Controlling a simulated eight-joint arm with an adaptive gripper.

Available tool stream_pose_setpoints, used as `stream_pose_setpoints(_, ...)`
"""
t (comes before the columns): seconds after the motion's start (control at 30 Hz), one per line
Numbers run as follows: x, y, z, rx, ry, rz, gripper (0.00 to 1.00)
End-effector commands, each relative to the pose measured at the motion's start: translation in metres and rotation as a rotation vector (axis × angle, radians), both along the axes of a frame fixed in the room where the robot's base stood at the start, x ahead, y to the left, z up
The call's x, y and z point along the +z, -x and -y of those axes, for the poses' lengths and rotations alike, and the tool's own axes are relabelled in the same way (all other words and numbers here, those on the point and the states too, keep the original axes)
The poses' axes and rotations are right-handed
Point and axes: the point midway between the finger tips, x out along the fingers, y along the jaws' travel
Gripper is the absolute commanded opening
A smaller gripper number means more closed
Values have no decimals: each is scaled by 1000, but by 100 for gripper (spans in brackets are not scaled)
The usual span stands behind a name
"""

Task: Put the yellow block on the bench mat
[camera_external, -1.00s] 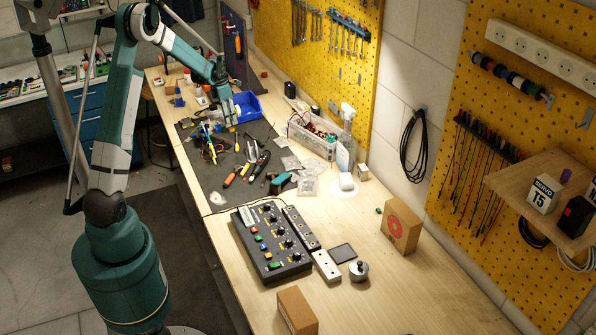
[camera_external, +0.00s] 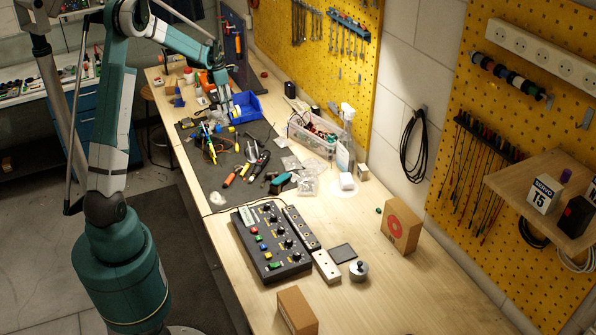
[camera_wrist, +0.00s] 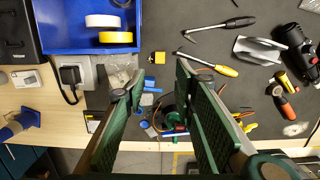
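A small yellow block (camera_wrist: 160,57) shows in the wrist view, on the dark grey bench mat (camera_wrist: 205,14), beside the blue bin. My gripper (camera_wrist: 159,74) is open, with its two green fingers wide apart. The block appears between and just beyond the fingertips, and no finger touches it. In the external view my gripper (camera_external: 226,108) is over the far end of the mat (camera_external: 206,186), near the blue bin. I cannot pick out the block clearly there.
The blue bin (camera_wrist: 72,40) holds tape rolls and stands close to the left finger. Screwdrivers (camera_wrist: 212,64), pliers and cables lie on the mat. A clear box (camera_external: 312,137) of parts stands by the wall. A control box (camera_external: 270,240) sits on the near bench.

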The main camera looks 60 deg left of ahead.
Motion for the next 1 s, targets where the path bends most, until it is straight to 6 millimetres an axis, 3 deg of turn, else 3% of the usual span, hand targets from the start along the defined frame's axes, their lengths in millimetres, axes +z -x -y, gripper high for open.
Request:
stream_pose_setpoints(0.73,1,-1,2,-7,-2,1,28)
stream_pose_setpoints(1.0,23,-11,32,-117,-29,11,28)
